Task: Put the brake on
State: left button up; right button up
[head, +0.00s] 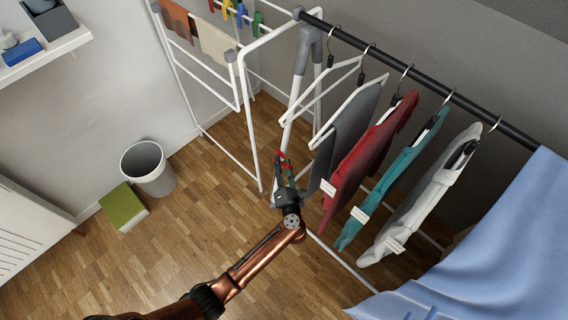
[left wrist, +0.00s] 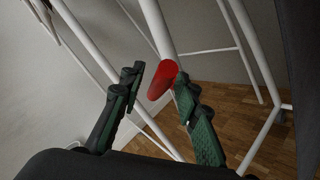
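A red brake lever (left wrist: 162,82) shows in the left wrist view, set against a white tube of the clothes rack. In the head view a small red part (head: 281,157) shows at my left gripper (head: 283,176), by the rack's white post (head: 290,125). My left gripper is open, its dark green-padded fingers on either side of the lever in the left wrist view. The lever looks close to the right finger; I cannot tell if they touch. My right gripper is not in view.
Grey, red, teal and white garments (head: 370,148) hang from the black rail (head: 430,80) just right of my gripper. A white drying frame (head: 240,75) stands behind left. A bin (head: 148,170) and a green-topped box (head: 122,207) stand on the open wooden floor at left.

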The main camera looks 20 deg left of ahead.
pick_arm(q)
jog(key=shift+c, duration=0.2)
grip_shut()
dwell(0.6)
